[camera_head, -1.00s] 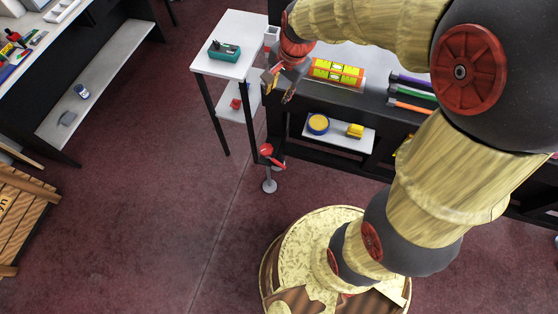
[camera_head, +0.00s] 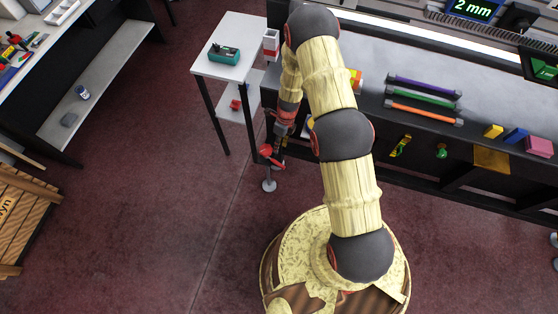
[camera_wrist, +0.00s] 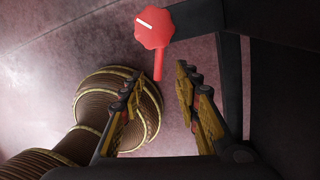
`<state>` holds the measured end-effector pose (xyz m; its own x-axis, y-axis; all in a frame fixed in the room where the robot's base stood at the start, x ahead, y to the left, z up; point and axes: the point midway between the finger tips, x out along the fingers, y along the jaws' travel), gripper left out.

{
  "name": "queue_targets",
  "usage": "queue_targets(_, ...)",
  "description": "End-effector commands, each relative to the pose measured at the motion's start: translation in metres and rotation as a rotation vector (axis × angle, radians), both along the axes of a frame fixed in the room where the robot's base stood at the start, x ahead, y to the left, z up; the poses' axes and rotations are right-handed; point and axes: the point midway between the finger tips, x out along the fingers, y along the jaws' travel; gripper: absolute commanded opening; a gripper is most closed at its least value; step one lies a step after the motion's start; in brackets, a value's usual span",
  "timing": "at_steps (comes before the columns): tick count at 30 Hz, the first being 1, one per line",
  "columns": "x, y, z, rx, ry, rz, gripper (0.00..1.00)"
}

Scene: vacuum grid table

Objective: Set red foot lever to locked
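The red foot lever (camera_head: 265,150) stands low beside the front left leg of the dark grid table, above a grey round foot (camera_head: 269,185). In the wrist view the red lever (camera_wrist: 154,32) shows a lobed knob with a white stripe and a thin red stem pointing down in the picture. My gripper (camera_wrist: 158,88) is open and empty, with its two fingers apart. The knob lies beyond the fingertips, and the stem's end is near the gap between them. In the head view my gripper (camera_head: 280,133) is just above and right of the lever, partly hidden by my arm.
The dark table (camera_head: 430,170) stands behind and right of the lever, with its dark leg close by in the wrist view (camera_wrist: 232,80). A white side table (camera_head: 228,62) holds a teal device (camera_head: 224,54). The floor left of the lever is clear.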

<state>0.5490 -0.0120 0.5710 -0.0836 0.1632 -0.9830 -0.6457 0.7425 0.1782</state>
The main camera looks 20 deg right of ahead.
Motion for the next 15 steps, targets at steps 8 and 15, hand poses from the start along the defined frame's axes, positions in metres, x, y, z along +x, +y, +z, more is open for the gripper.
queue_targets(8,-0.016,-0.001,-0.043,-0.012,0.047,-0.115,0.32)
queue_targets(15,-0.020,0.004,-0.077,-0.013,0.048,-0.117,0.32)
